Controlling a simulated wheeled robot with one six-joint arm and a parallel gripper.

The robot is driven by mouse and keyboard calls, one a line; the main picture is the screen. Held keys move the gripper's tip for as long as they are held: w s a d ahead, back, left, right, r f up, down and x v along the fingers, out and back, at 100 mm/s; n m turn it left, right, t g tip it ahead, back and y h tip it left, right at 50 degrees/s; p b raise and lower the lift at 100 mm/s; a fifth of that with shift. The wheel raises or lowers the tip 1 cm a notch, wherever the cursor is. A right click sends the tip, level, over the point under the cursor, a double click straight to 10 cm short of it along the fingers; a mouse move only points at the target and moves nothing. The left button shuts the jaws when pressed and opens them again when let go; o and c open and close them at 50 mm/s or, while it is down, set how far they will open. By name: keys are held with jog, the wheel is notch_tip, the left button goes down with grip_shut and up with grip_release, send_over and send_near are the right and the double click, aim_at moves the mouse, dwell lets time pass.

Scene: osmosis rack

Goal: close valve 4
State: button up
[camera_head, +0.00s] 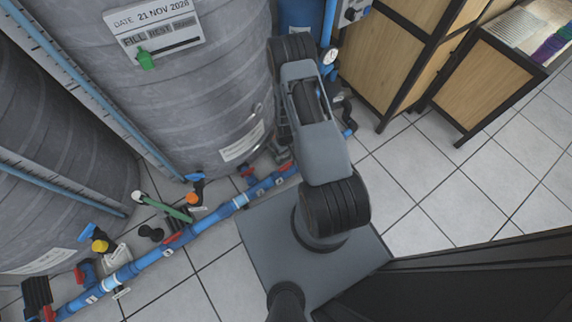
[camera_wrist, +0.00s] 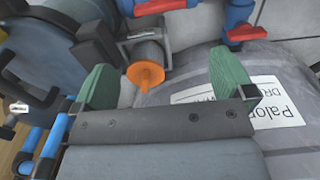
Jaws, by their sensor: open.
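In the wrist view my gripper (camera_wrist: 165,85) is open, its two green pads wide apart with nothing held. An orange round knob (camera_wrist: 146,74) on a dark ribbed part shows between and beyond the pads; I cannot tell whether it is within reach. Two red valve handles, one at the top (camera_wrist: 160,6) and one to the right (camera_wrist: 241,33), sit on blue fittings. In the head view the blue pipe (camera_head: 205,216) carries several red-handled valves with small number tags. I cannot read which is valve 4. My arm hides my gripper there.
Large grey tanks (camera_head: 190,90) stand behind the pipe, and one with a white label (camera_wrist: 262,102) lies close beyond my gripper. A wooden cabinet (camera_head: 400,50) stands at the upper right. Tiled floor (camera_head: 450,180) is free on the right.

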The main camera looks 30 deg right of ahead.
aim_at(286, 165)
jog(key=f+b, duration=0.3)
jog(key=f, duration=0.4)
jog(key=f+b, duration=0.3)
jog(key=f, duration=0.4)
jog(key=shift+s+f, duration=0.2)
jog(key=shift+f, duration=0.05)
jog(key=c, duration=0.6)
